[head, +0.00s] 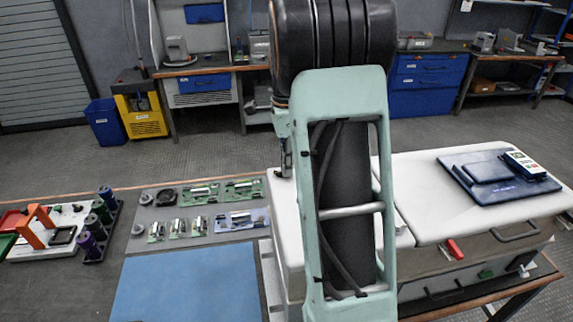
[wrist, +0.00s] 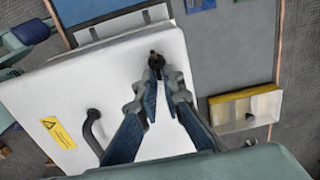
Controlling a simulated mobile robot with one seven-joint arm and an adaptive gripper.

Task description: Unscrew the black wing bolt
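The black wing bolt (wrist: 156,61) shows in the wrist view on the white panel (wrist: 60,85), near its upper right edge. My gripper (wrist: 160,82) points at the bolt, with its two blue-padded fingers apart on either side of a gap. The fingertips are close to the bolt; I cannot tell whether they touch it. No held thing shows between the fingers. In the head view my arm covers the middle of the white cabinet top (head: 420,175), and the bolt is hidden.
A black handle (wrist: 93,128) and a yellow warning label (wrist: 58,131) are on the panel. A yellow-edged box (wrist: 245,108) lies at the right. In the head view, a blue mat (head: 190,282) and several circuit boards lie left of the cabinet. A dark blue case (head: 495,175) rests on its right.

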